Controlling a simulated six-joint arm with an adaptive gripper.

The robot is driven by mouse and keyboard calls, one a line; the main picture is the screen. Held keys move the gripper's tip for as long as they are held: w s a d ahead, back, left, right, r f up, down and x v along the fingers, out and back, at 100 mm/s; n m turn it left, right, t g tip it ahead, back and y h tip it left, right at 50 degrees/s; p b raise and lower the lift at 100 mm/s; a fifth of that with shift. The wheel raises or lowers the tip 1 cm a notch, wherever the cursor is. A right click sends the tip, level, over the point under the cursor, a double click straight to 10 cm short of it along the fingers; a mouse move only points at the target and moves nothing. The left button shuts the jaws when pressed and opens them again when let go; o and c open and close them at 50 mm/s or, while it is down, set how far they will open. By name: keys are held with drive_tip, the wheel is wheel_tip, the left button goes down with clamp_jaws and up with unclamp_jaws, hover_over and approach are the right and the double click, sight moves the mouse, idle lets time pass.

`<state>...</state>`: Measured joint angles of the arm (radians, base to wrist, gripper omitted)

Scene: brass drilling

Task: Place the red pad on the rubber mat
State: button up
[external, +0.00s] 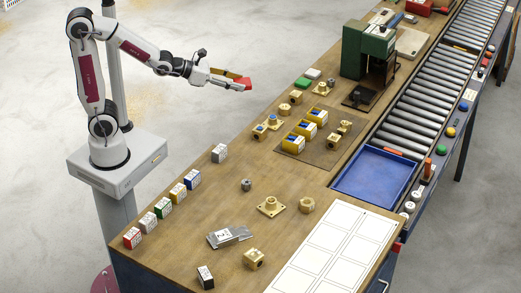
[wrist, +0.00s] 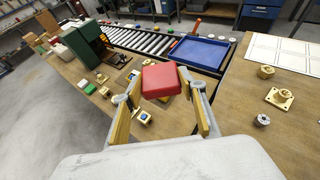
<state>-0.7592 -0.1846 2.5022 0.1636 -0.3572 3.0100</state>
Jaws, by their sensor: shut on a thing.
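The red pad (external: 246,84) is held between the fingertips of my gripper (external: 238,82), raised in the air at the table's far-left edge. In the wrist view the red pad (wrist: 162,80) is a rounded red block gripped between two fingers with yellow inner faces. A flat brown mat (external: 326,158) lies on the wooden table, below and right of my gripper; it looks like the rubber mat. Several yellow blocks and a brass part stand on it. In the wrist view the pad and fingers hide most of the mat.
A green pad (external: 302,83) and a white pad (external: 313,73) lie near the table's back-left edge. A dark green machine (external: 368,50) stands right of them. Brass fittings are scattered nearby. A blue tray (external: 372,184) and roller conveyor lie to the right.

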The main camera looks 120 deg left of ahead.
drive_tip(key=shift+w+d+f, duration=0.3)
drive_tip(key=shift+w+f, duration=0.05)
drive_tip(key=w+d+f+m+t+h, duration=0.2)
drive_tip(key=w+d+f+m+h, duration=0.25)
drive_tip(key=w+d+f, duration=0.35)
drive_tip(key=w+d+f+m+t+h, duration=0.1)
drive_tip(key=w+d+f+m+h, duration=0.35)
drive_tip(key=w, duration=0.65)
drive_tip(key=m+g+h, duration=0.4)
drive_tip(key=m+h, duration=0.4)
drive_tip(key=h, duration=0.1)
hover_over(237, 212)
drive_tip(key=shift+d+f, duration=0.1)
drive_tip(key=shift+f, duration=0.25)
drive_tip(key=shift+f, duration=3.15)
